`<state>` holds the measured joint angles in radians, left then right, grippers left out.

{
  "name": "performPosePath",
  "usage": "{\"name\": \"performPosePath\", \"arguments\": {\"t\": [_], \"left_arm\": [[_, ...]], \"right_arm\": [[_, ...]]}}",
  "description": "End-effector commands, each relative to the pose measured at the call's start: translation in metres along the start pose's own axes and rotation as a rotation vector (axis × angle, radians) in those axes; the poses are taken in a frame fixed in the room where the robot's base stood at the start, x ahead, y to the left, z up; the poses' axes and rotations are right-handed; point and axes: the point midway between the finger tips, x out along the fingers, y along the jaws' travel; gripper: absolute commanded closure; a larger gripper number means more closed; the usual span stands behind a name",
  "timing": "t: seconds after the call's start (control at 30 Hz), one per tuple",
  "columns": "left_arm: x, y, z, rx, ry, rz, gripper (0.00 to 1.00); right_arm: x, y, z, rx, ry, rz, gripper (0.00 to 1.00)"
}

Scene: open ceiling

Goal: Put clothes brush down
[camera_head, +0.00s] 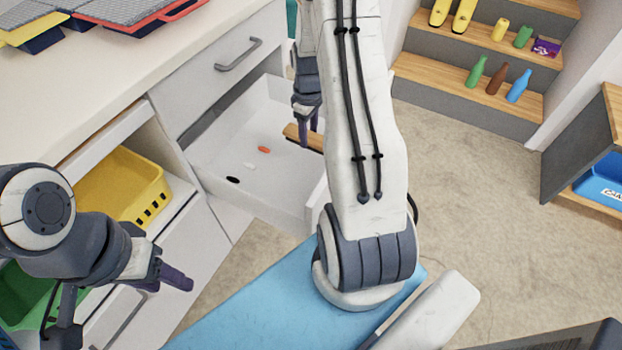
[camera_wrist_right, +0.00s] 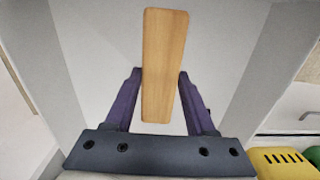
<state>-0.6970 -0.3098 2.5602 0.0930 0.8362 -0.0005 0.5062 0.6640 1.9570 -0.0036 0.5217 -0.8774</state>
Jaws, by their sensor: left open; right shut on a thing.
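The clothes brush shows as a flat wooden piece (camera_wrist_right: 164,60) between the two purple fingers of my right gripper (camera_wrist_right: 160,78) in the right wrist view. In the head view, part of the wooden brush (camera_head: 293,132) shows beside my right gripper (camera_head: 308,122), over the open white drawer (camera_head: 215,160). My right arm hides the rest of it. The brush's bristles are not visible, and I cannot tell whether it touches the drawer floor. My left gripper (camera_head: 172,282) is open and empty at the lower left, in front of the cabinet.
The drawer holds a small orange item (camera_head: 264,149) and a small black item (camera_head: 233,180), with bare floor around them. A yellow basket (camera_head: 125,187) sits in the cabinet. Shelves (camera_head: 470,95) with bottles stand at the back right.

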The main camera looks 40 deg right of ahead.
Motion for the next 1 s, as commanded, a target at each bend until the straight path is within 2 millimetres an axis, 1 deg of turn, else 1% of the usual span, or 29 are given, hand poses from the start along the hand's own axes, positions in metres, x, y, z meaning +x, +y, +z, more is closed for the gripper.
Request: {"name": "performPosePath", "arguments": {"t": [0.03,0.13,0.3,0.4,0.57,0.8,1.0], "left_arm": [[0.008,-0.001,0.0,0.0,0.0,0.0,0.5],[0.012,-0.001,0.001,0.0,0.001,0.0,0.5],[0.021,-0.002,0.001,0.0,0.001,0.0,0.5],[0.024,-0.002,0.001,0.0,0.001,0.0,0.5],[0.026,-0.002,0.001,0.0,0.001,0.0,0.5],[0.036,-0.003,0.002,0.0,0.0,0.0,0.5],[0.035,-0.003,0.002,0.0,0.0,0.0,0.5]], "right_arm": [[0.009,0.002,0.002,-0.008,0.001,0.001,0.97],[0.02,0.003,0.004,-0.017,-0.001,-0.001,0.97],[0.053,0.003,0.004,-0.019,-0.002,-0.002,0.97],[0.067,0.003,0.004,-0.019,-0.001,-0.001,0.97],[0.077,0.003,0.004,-0.019,0.0,0.0,0.97],[0.109,0.003,0.004,-0.018,-0.001,-0.001,0.97],[0.11,0.003,0.003,-0.018,0.001,0.001,0.97]]}}
